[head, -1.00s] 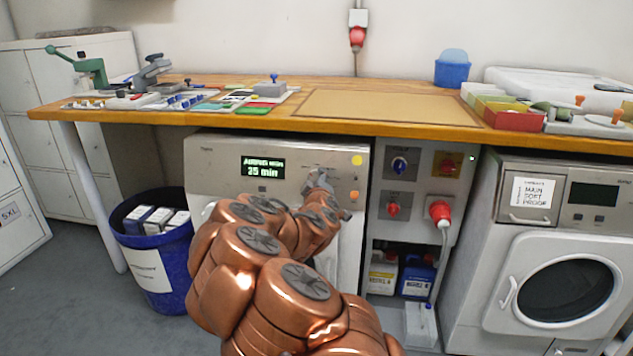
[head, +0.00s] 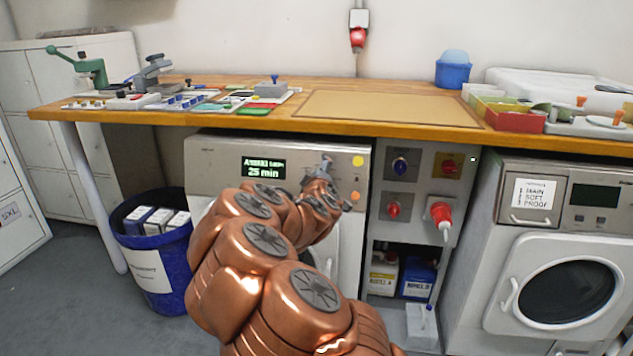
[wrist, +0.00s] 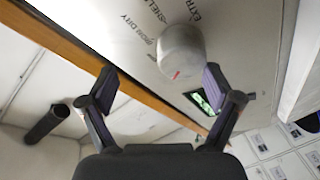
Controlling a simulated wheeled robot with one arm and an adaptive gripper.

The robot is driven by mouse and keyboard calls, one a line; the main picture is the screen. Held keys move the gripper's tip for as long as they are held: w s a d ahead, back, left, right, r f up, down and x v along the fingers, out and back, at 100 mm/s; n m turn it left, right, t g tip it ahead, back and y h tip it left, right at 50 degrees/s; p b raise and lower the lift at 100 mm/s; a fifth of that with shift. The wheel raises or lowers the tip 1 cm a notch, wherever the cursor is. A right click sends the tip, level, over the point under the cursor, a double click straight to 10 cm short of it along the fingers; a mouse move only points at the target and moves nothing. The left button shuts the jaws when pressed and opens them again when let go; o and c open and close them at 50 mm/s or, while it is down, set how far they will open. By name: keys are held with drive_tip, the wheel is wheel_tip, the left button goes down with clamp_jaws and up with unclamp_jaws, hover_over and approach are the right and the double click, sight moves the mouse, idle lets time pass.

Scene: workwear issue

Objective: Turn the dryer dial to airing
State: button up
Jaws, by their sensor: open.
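The dryer (head: 225,162) is the pale machine under the bench, left of centre in the head view. Its lit display (head: 263,168) reads 25 min below a line too blurred to read surely. The round grey dial (wrist: 181,50) shows in the wrist view, with a red mark on its edge and printed words including SHELF and IRON DRY around it. My gripper (wrist: 160,78) is open, its two fingers apart, with the dial just beyond and between the tips; contact cannot be told. In the head view my gripper (head: 322,168) is at the panel and hides the dial.
Yellow (head: 358,160) and orange (head: 355,196) buttons sit right of the dial. A control box with a blue knob (head: 400,165) and red plug (head: 440,212) stands further right. The wooden bench edge (head: 290,126) runs above the panel. A blue bin (head: 165,268) stands left.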

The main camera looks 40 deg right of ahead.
drive_tip(key=shift+s+r, duration=0.2)
drive_tip(key=shift+r, duration=3.35)
